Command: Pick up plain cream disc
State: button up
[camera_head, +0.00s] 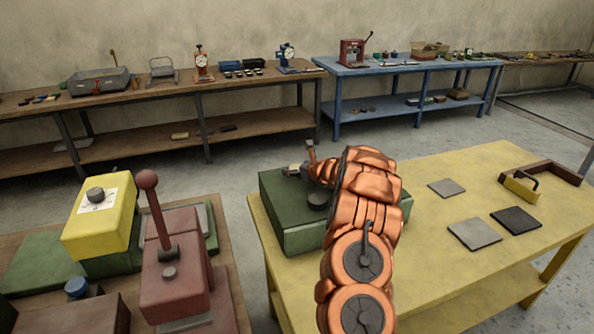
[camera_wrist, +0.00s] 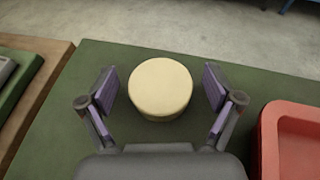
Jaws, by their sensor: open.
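The plain cream disc (camera_wrist: 160,86) lies on a dark green surface in the wrist view. It looks round, smooth and thick. My gripper (camera_wrist: 162,92) is open, with its two purple-padded fingers on the left and right of the disc. Clear gaps show between the disc and both fingers. In the head view, my copper-coloured arm reaches over the green block (camera_head: 290,240) on the yellow table (camera_head: 420,205). The disc cannot be made out for certain there.
A red tray (camera_wrist: 295,140) stands right of my gripper in the wrist view. Grey and dark square plates (camera_head: 474,234) lie on the yellow table's right part. A red press (camera_head: 178,265) and a yellow box (camera_head: 100,215) stand at the left.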

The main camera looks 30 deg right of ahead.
jog(key=c, duration=1.3)
jog(key=shift+o, duration=0.2)
